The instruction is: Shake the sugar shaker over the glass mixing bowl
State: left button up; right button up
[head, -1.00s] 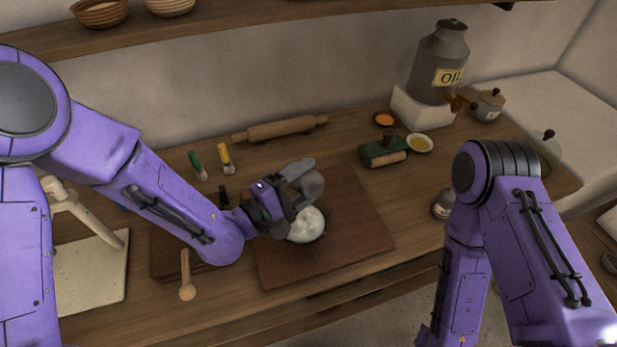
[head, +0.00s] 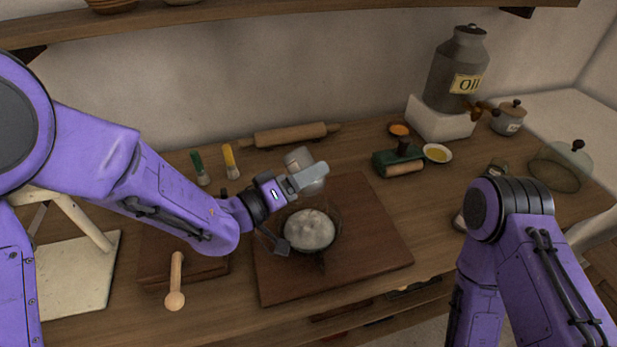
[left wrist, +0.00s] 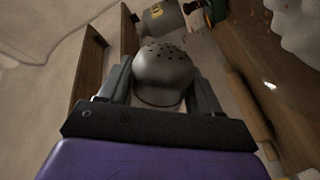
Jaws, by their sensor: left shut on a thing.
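My left gripper (head: 302,176) is shut on the grey sugar shaker (head: 299,157), held above the board near the bowl's far side. In the left wrist view the shaker's domed, perforated top (left wrist: 163,68) shows between the two fingers. In the head view a finger covers part of the shaker. The glass mixing bowl (head: 336,216), with white contents, stands on the brown board, just below the gripper in the picture. I cannot see any sugar falling. My right arm is at the lower right, its gripper out of view.
The brown board (head: 372,240) lies under the bowl. A wooden spoon (head: 175,290) lies left of it. Brushes and a rolling pin (head: 291,135) lie behind. A shelf runs above.

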pick_arm(q)
jog(key=shift+a+r, duration=0.15)
jog(key=shift+a, duration=0.2)
jog(key=shift+s+d, duration=0.1)
jog(key=shift+d, duration=0.3)
jog(key=shift+s+a, duration=0.35)
jog(key=shift+s, duration=0.05)
jog(key=shift+w+a+p, duration=0.25)
jog(key=shift+a+p, duration=0.4)
jog(key=shift+a, duration=0.35)
jog(key=shift+w+a, duration=0.2)
jog(key=shift+w, duration=0.3)
jog(key=shift+p, duration=0.3)
